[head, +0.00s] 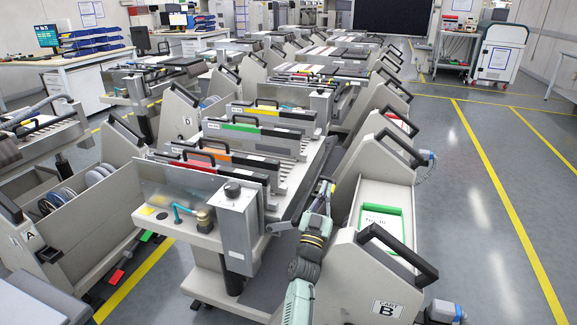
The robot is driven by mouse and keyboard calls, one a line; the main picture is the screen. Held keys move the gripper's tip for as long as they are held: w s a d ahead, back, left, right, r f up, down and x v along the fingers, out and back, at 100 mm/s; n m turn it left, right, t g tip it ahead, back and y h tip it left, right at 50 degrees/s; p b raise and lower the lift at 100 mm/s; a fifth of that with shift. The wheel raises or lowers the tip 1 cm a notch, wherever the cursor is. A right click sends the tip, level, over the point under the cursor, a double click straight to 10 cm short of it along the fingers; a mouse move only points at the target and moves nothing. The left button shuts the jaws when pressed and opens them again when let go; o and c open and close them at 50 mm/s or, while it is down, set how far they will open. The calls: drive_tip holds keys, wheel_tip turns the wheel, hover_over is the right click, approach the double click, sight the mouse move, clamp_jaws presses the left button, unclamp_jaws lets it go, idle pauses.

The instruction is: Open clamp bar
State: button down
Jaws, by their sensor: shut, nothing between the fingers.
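My arm rises from the bottom centre of the head view beside the nearest feeder trolley (174,235). The clamp bar cannot be picked out with certainty; my arm and the box hide part of the trolley's right side. Several feeders with black handles stand in the trolley's slots, among them a red one (192,161) and a green one (239,127).
Trolley B (387,308) stands close on the right of my arm, with a black handle and a green-edged tray (405,222). Trolley A (55,258) stands on the left. More trolleys line up behind. The grey floor (480,200) with yellow lines is clear at right.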

drive_tip(key=shift+a, duration=0.25)
drive_tip(key=s+a, duration=0.4)
drive_tip(key=s, duration=0.8)
drive_tip(key=shift+s+f, duration=0.2)
drive_tip(key=shift+f, duration=0.1)
drive_tip(key=shift+d, duration=0.1)
